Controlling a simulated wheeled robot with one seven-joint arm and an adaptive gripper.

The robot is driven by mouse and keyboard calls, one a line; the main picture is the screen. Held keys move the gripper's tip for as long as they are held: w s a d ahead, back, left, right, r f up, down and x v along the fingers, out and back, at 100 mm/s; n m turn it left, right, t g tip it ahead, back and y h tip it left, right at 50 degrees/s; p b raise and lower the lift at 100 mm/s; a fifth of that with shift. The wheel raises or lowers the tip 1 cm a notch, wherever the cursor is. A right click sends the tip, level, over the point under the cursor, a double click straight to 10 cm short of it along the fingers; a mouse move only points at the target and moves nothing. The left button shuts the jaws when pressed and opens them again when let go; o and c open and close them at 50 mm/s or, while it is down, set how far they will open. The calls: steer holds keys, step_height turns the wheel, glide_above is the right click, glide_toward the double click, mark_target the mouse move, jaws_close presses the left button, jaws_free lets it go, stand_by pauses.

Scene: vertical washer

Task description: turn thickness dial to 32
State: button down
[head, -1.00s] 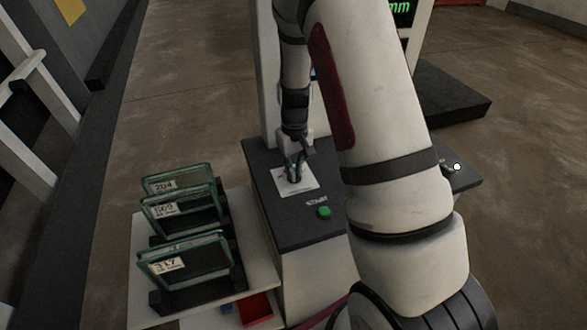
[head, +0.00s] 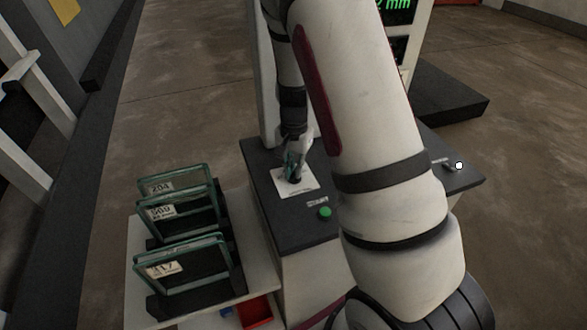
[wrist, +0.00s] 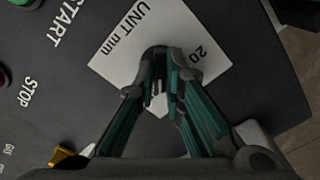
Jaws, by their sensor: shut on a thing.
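The thickness dial's white plate (head: 306,185) lies on the dark top of the control console, left of my arm in the head view. In the wrist view the plate (wrist: 118,50) reads "UNIT mm" and "20". My gripper (head: 295,177) points down over the plate, its fingers shut on the dark dial knob at the plate's middle. The fingers also show in the wrist view (wrist: 162,88), on both sides of the knob. They hide most of the knob and the other scale marks. A green display (head: 392,5) at the top ends in "2 mm"; my arm covers its left part.
A green START button (head: 324,212) sits in front of the plate; a STOP label shows in the wrist view (wrist: 29,90). Labelled glass panes (head: 180,262) stand in a rack at left. A red bin (head: 256,311) is below. A small lever (head: 452,165) is at right.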

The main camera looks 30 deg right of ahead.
steer(key=shift+m, duration=1.3)
steer(key=c, duration=1.7)
jaws_free()
step_height(320, 180, up, 12)
